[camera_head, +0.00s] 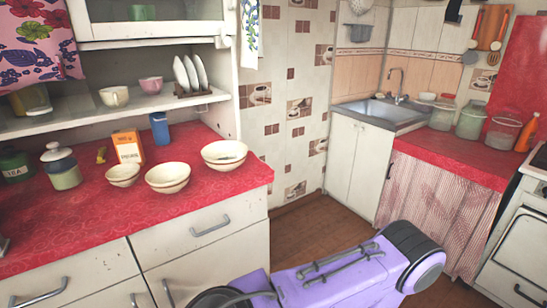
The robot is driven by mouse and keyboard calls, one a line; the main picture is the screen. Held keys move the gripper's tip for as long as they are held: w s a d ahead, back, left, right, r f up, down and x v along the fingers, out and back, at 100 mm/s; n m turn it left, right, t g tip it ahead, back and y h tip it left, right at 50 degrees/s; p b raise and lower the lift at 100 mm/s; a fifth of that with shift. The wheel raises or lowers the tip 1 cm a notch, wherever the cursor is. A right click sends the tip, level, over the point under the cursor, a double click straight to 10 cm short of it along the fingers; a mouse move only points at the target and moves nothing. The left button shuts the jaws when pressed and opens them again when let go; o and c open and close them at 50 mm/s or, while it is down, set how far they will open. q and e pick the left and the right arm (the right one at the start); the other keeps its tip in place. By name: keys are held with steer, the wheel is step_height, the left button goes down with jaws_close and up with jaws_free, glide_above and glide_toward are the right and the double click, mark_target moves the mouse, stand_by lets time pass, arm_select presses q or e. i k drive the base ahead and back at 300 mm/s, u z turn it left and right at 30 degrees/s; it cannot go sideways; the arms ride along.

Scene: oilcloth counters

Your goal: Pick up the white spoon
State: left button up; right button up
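I cannot make out a white spoon for certain in the head view. The rightmost cream bowl (224,154) on the red counter has a small dark mark inside, too small to identify. Utensils (476,42) hang on the wall at the upper right, some with pale heads, but I cannot tell whether one is a white spoon. A purple link of my arm fills the lower middle. Neither gripper's fingers are in view.
The red-topped counter (120,215) at left holds more bowls (168,178), an orange box (128,146), a blue cup (159,128) and jars. A metal sink (381,112) stands in the far corner. Glass jars (470,119) stand on the right counter. Brown floor (312,214) lies between.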

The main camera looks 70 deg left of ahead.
mark_target(238, 155)
steer(key=z, duration=0.05)
steer(key=k, duration=0.1)
steer(key=u, duration=0.25)
steer(key=i, duration=1.85)
steer(key=u, duration=2.55)
